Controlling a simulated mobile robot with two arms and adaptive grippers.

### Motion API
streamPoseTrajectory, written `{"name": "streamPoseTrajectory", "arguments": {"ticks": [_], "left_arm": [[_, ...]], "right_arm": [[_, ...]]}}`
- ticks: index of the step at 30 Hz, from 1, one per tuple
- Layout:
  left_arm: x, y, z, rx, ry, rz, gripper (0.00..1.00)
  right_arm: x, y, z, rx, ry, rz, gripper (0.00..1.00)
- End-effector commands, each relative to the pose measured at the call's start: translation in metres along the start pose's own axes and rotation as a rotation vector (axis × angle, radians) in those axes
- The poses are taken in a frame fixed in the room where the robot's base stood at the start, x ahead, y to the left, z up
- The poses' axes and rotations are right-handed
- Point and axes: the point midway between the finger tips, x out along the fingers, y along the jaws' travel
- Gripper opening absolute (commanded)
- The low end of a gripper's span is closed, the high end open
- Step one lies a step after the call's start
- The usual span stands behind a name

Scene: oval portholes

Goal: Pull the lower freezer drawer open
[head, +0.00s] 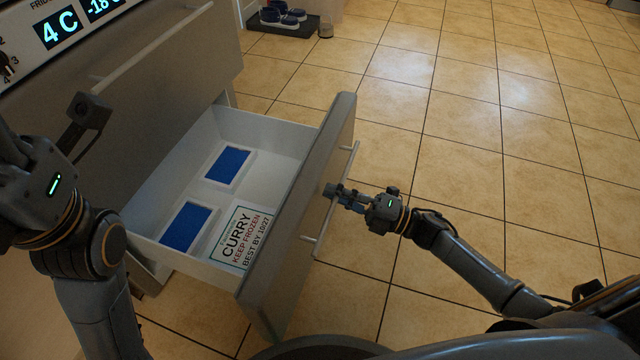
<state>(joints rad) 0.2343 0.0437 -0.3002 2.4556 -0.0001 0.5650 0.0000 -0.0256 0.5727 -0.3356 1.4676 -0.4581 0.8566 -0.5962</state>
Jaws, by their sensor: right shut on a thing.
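The lower freezer drawer (300,215) stands pulled out from the grey freezer front, and its white inside shows. Its bar handle (349,165) runs along the outer face of the drawer front. My right gripper (333,191) is shut on the handle near its middle. Inside the drawer lie two white packs with blue tops, one farther back (228,166) and one nearer (186,227), and a white box labelled CURRY (238,238). My left arm is at the left edge, in front of the freezer; its gripper's fingers cannot be made out.
The upper drawer (160,80) with its own bar handle is shut. A panel above it reads 4 C and -18 C. The tiled floor to the right is clear.

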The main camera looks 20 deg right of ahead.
Motion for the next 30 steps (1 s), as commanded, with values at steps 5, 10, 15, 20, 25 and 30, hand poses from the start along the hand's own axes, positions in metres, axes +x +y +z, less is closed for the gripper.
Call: {"name": "streamPoseTrajectory", "arguments": {"ticks": [5,10,15,20,25,30], "left_arm": [[-0.0007,-0.0003,0.0005,-0.001,-0.004,-0.003,0.47],[-0.0014,-0.0004,0.0003,-0.002,-0.004,-0.004,0.47],[-0.0022,-0.0004,0.0008,-0.002,-0.007,-0.005,0.47],[-0.0025,-0.0004,0.0011,-0.002,-0.008,-0.005,0.47],[-0.0024,-0.0004,0.0015,-0.002,-0.010,-0.005,0.47],[-0.0022,-0.0004,0.0016,-0.001,-0.010,-0.002,0.47]], "right_arm": [[-0.0098,-0.0005,-0.0007,0.002,-0.001,-0.005,0.00],[-0.0122,-0.0003,-0.0006,0.001,-0.001,-0.005,0.00],[-0.0123,-0.0005,-0.0006,0.001,-0.001,-0.005,0.00],[-0.0122,-0.0006,-0.0006,0.001,-0.001,-0.006,0.16],[-0.0118,0.0004,-0.0003,0.001,0.000,-0.003,0.32],[-0.0114,0.0012,-0.0002,0.000,0.000,-0.002,0.32]]}}
